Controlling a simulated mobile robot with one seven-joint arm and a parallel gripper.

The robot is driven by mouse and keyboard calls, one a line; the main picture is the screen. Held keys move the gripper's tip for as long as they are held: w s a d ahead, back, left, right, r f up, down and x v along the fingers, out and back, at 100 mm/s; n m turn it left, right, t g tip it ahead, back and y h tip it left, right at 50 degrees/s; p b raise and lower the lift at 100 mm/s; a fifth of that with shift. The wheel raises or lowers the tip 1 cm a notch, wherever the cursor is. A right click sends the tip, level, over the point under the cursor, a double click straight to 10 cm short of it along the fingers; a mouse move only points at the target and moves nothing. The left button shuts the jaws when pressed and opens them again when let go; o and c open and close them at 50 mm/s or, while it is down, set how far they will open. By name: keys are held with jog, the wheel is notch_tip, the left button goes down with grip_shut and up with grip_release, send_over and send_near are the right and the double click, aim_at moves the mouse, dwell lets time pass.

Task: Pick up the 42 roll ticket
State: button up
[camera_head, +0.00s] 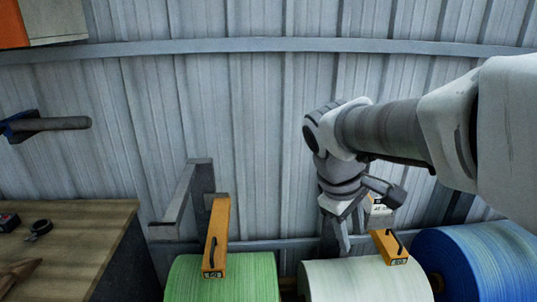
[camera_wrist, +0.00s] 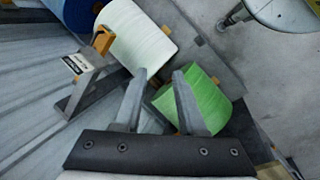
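A small white ticket with dark print (camera_head: 379,214) shows behind and to the right of my gripper in the head view, above the white roll. Its print is too small to read. In the wrist view a white ticket (camera_wrist: 76,63) sits on a grey metal bracket (camera_wrist: 84,90) at the left, beside the white roll. My gripper (camera_wrist: 159,75) is open, with its two fingers apart and nothing between them. The ticket lies to the left of the fingers in that view, apart from them. In the head view my gripper (camera_head: 344,248) points down by the wall, partly covering the ticket's surroundings.
Orange arms with black handles rest on the green (camera_head: 217,240) and white (camera_head: 390,247) rolls. A wooden bench (camera_head: 70,250) is at left; the corrugated wall is behind.

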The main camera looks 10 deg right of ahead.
jog(key=w+d+f+n+g+h, duration=0.2)
jog(key=w+d+n+h, duration=0.25)
jog(key=w, duration=0.45)
jog(key=n+h, duration=0.5)
jog(key=n, duration=0.1)
send_near(381, 212)
jog(key=x, duration=0.2)
jog(key=r+x, duration=0.1)
jog(key=x, duration=0.3)
jog(key=shift+s+d, duration=0.1)
jog(key=shift+d, duration=0.6)
jog(key=shift+r+x, duration=0.15)
jog(key=shift+x, duration=1.2)
jog(key=shift+r+x, duration=0.15)
jog(key=shift+x, duration=1.25)
grip_shut()
